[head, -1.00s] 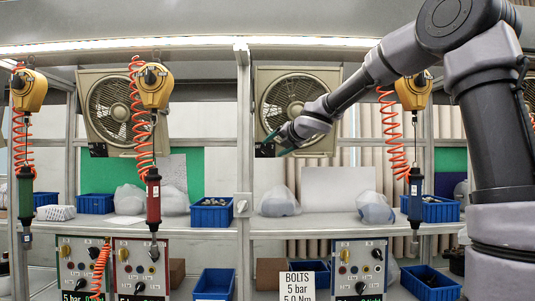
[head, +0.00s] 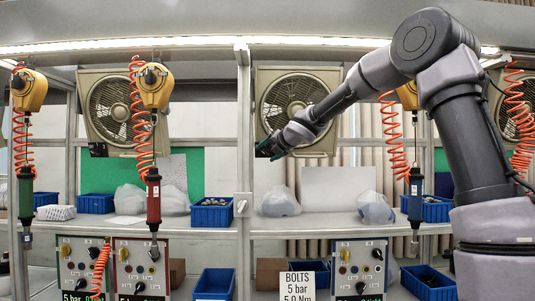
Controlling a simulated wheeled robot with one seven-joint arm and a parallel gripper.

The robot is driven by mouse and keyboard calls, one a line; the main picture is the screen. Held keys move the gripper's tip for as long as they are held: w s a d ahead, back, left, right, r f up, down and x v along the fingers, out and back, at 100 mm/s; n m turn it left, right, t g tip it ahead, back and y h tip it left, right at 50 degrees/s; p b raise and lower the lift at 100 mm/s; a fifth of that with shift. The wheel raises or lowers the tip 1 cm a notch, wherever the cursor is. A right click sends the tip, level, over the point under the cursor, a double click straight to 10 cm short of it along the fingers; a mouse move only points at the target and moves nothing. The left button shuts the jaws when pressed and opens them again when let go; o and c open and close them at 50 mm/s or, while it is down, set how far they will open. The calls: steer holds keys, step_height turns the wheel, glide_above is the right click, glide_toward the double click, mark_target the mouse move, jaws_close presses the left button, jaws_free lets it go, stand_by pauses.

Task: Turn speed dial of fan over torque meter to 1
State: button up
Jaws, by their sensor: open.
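A beige box fan (head: 297,82) hangs on the frame in the middle. Its dark dial panel at the lower left corner is mostly hidden by my gripper (head: 266,150). The gripper's teal fingers are at that corner, in front of or touching the panel; I cannot tell which. The gripper is open, and the dial's setting cannot be seen. A second beige fan (head: 112,108) at the left shows its black dial panel (head: 98,149) clearly. I cannot make out for certain which item is the torque meter.
A third fan (head: 512,122) is partly behind my arm. Red (head: 153,200), green (head: 26,195) and blue (head: 415,195) tools hang on orange coils. Control boxes (head: 360,262), blue bins (head: 211,213) and plastic bags (head: 279,202) stand around the shelf. A post (head: 243,150) stands left of the middle fan.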

steer(key=shift+c, duration=0.3)
jaws_close()
steer(key=shift+y, duration=0.3)
steer(key=y, duration=0.1)
steer(key=m+y, duration=0.1)
steer(key=y, duration=0.1)
steer(key=shift+w+d+f+m+t+y, duration=0.1)
steer(key=shift+d+f+m+t+y, duration=0.2)
steer(key=shift+y, duration=0.1)
steer(key=shift+w+f+m+t+y, duration=0.15)
steer(key=shift+m+y, duration=0.3)
steer(key=shift+y, duration=0.45)
steer(key=shift+s+f+m+t+y, duration=0.15)
steer(key=shift+m+y, duration=0.3)
steer(key=shift+y, duration=0.45)
steer(key=shift+w+r, duration=0.1)
steer(key=shift+o, duration=0.3)
jaws_free()
